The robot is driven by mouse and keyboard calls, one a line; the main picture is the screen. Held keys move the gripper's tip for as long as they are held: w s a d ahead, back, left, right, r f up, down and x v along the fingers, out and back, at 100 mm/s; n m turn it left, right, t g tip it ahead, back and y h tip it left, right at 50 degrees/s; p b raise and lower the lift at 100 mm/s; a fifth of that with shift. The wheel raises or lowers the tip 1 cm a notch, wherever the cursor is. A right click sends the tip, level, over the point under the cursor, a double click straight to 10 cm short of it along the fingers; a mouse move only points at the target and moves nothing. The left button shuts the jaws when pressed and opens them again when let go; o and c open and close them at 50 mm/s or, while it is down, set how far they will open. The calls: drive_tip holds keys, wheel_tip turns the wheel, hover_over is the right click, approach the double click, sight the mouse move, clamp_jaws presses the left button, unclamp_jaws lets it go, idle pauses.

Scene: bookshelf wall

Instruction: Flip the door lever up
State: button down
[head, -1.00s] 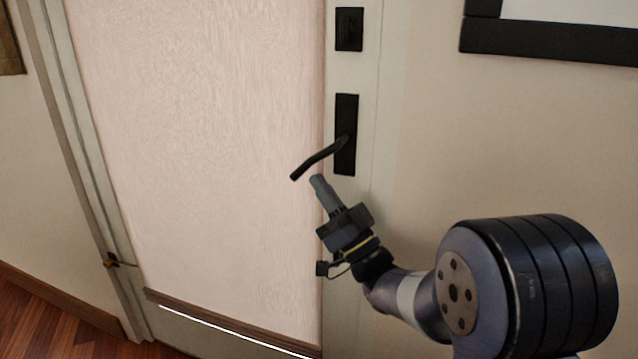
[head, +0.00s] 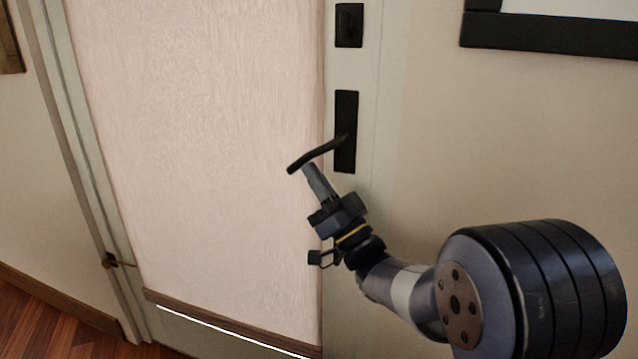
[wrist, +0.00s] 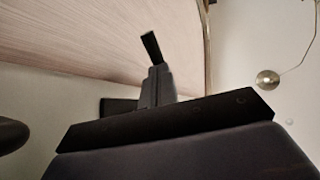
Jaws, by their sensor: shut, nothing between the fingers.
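The black door lever (head: 315,156) sticks out from a tall black plate (head: 346,120) on the door's right edge and slants down to the left. My gripper (head: 307,168) is shut with nothing in it. Its fingertips are just under the lever's free left end, touching it or very close; I cannot tell which. In the wrist view the shut fingers (wrist: 156,84) point up, with the dark end of the lever (wrist: 151,48) right at their tips. The rest of the lever is mostly hidden behind the fingers there.
The pale door (head: 200,150) is shut in its frame. A small black lock plate (head: 349,25) sits above the lever plate. A black-framed picture (head: 550,40) hangs on the wall at upper right. The wall right of the door is otherwise clear.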

drive_tip(key=shift+w+a+r+b, duration=0.25)
drive_tip(key=shift+a+r+b, duration=0.2)
drive_tip(key=shift+a+b, duration=0.45)
drive_tip(key=shift+w+a+r+b, duration=0.15)
drive_tip(key=shift+a+r+b, duration=0.2)
drive_tip(key=shift+r, duration=0.25)
drive_tip(key=shift+w+a+r+b, duration=0.15)
drive_tip(key=shift+a+r+b, duration=0.15)
drive_tip(key=shift+r, duration=0.45)
drive_tip(key=shift+s+f+b, duration=0.1)
drive_tip(key=shift+f+b, duration=0.45)
drive_tip(key=shift+b, duration=0.05)
drive_tip(key=b, duration=0.2)
approach(297, 163)
drive_tip(key=a+f, duration=0.5)
drive_tip(key=shift+f, duration=0.25)
drive_tip(key=shift+a+r, duration=0.1)
drive_tip(key=shift+a, duration=0.05)
